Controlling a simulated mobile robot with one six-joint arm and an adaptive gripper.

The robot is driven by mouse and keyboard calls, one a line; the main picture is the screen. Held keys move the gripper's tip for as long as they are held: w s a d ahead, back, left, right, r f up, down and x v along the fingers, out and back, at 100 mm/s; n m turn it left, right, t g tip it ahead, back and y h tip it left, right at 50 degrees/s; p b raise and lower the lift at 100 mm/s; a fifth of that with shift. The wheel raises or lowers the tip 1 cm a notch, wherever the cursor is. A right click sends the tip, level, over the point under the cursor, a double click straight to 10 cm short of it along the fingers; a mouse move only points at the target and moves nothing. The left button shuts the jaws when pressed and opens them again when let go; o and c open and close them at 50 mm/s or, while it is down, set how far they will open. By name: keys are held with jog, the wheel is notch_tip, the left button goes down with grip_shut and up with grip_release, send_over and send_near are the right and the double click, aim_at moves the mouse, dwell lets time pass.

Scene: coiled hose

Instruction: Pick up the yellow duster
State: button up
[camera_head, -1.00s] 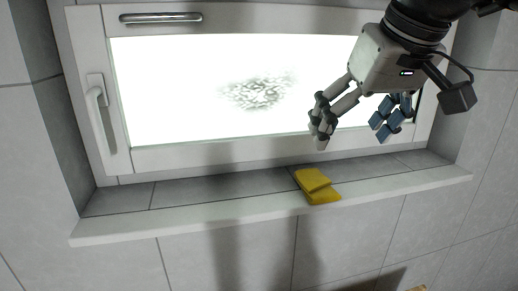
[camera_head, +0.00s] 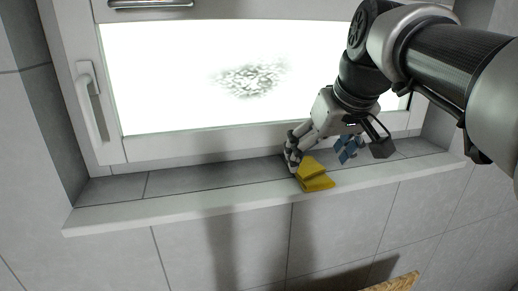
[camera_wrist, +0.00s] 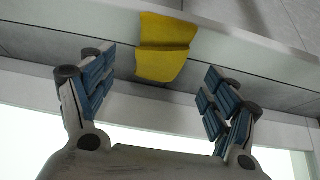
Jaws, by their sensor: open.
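The yellow duster (camera_head: 314,177) lies folded on the window sill, with its front part at the sill's front edge. In the wrist view the duster (camera_wrist: 164,47) shows ahead of the fingers, about midway between them. My gripper (camera_head: 320,155) is open and empty, just behind and above the duster. One finger is to the duster's left and the other to its right. In the wrist view both fingers of my gripper (camera_wrist: 157,90) are spread wide, with blue pads. I cannot tell whether a finger touches the sill.
The sill (camera_head: 180,208) is bare to the left of the duster. A window with a white frame (camera_head: 220,143) stands close behind my gripper, with a handle (camera_head: 92,100) at its left. The wall below is tiled. A brown speckled edge (camera_head: 397,283) shows at the bottom.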

aim_at(311, 168)
jog(key=x, duration=0.4)
jog(key=shift+w, duration=0.15)
jog(key=shift+f, duration=0.2)
dwell(0.5)
jog(key=shift+c, duration=0.2)
jog(key=c, duration=1)
